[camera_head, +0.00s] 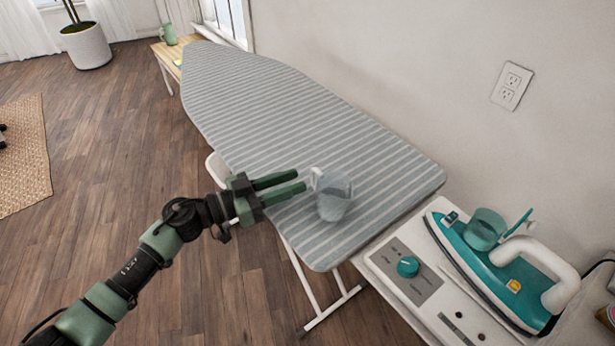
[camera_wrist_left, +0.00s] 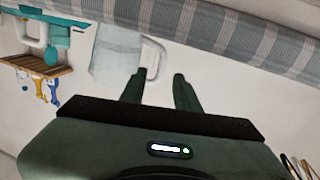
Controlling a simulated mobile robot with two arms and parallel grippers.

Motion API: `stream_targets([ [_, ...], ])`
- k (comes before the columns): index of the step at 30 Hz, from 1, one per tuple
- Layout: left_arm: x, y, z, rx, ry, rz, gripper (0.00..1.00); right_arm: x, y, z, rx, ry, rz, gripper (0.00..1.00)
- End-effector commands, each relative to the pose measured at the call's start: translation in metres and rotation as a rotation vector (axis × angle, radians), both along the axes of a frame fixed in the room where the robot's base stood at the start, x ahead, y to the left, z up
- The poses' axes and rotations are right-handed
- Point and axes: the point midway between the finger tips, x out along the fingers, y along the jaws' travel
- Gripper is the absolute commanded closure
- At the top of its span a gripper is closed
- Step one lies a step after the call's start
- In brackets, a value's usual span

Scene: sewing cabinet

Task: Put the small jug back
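The small jug (camera_head: 334,198) is clear and see-through and stands upright on the striped ironing board (camera_head: 270,110), close to its near end. Its handle faces left, towards my left gripper (camera_head: 301,181). The left gripper is open and empty, with its two green fingers pointing at the handle. In the left wrist view the jug (camera_wrist_left: 115,58) is just beyond the fingertips (camera_wrist_left: 160,76), and its handle lies ahead of the gap between them. I cannot tell whether a fingertip touches the handle. My right gripper is not in view.
A teal iron (camera_head: 505,270) stands on a white steam station with a dial (camera_head: 408,267), right of the board. The wall with an outlet (camera_head: 512,86) runs along the board's right side. A plant pot (camera_head: 86,45) stands far left.

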Motion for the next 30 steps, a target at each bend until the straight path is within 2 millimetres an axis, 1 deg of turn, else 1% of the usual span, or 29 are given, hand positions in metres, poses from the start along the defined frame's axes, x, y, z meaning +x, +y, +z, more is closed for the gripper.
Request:
stream_targets([
  [1,-0.006,0.012,-0.003,0.004,0.001,0.000,0.69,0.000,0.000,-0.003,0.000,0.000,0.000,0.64],
  [6,-0.019,0.040,-0.002,0.002,0.001,0.001,0.69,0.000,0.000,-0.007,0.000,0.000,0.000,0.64],
  [11,-0.026,0.056,-0.001,0.001,-0.001,-0.001,0.69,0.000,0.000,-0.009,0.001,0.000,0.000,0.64],
  [15,-0.028,0.060,0.000,-0.001,0.000,-0.001,0.69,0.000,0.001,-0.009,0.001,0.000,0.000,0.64],
  [30,-0.028,0.060,0.001,-0.001,0.000,-0.001,0.69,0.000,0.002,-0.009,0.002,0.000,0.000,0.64],
])
